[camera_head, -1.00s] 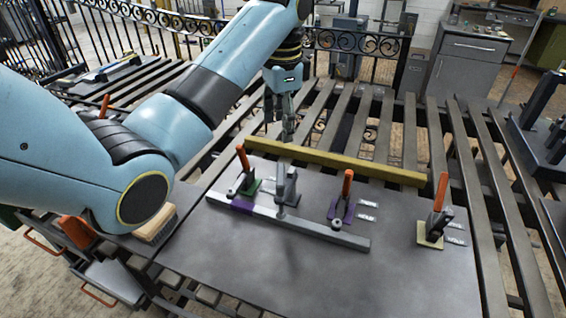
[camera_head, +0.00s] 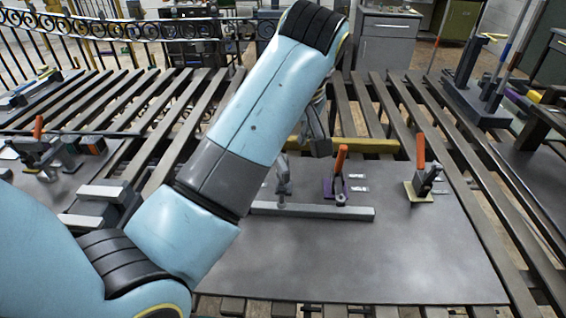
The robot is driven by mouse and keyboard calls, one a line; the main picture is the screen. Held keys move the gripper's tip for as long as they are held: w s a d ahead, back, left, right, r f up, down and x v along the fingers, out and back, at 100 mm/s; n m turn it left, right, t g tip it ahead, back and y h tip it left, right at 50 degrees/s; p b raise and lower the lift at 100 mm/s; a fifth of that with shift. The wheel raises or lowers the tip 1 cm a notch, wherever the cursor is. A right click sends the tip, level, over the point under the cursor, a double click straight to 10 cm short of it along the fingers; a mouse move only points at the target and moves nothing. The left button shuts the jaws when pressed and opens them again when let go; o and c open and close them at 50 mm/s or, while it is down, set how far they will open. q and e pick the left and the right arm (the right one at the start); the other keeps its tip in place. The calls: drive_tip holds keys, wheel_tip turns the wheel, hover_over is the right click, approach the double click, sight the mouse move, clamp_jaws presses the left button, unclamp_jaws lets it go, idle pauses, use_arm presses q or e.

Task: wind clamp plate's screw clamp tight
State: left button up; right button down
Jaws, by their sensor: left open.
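The clamp plate (camera_head: 390,265) is a flat dark grey sheet lying on the slatted table. A grey screw clamp (camera_head: 284,178) stands upright at its back left, beside my left forearm. My left gripper (camera_head: 319,146) hangs behind and right of the screw clamp's top in the picture, open, partly covered by my forearm. It appears apart from the screw clamp, with nothing seen in it. My right gripper is out of view.
Orange-handled toggle clamps stand on the plate, one on a purple base (camera_head: 336,190) and one on a yellow base (camera_head: 418,192). A yellow beam (camera_head: 375,146) lies along the back. More fixtures (camera_head: 45,155) sit at the left. The front right of the plate is clear.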

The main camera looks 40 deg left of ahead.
sight(282, 161)
use_arm(q)
drive_tip(key=x, duration=0.3)
drive_tip(key=shift+s+a+f, duration=0.1)
drive_tip(key=shift+a+f, duration=0.05)
drive_tip(key=shift+a, duration=0.15)
drive_tip(key=x, duration=0.5)
drive_tip(key=shift+f+p, duration=0.2)
drive_tip(key=shift+p, duration=0.2)
drive_tip(key=shift+a+f, duration=0.1)
drive_tip(key=shift+f, duration=0.1)
drive_tip(key=shift+a+f, duration=0.1)
drive_tip(key=shift+f, duration=0.05)
drive_tip(key=shift+c, duration=0.5)
clamp_jaws()
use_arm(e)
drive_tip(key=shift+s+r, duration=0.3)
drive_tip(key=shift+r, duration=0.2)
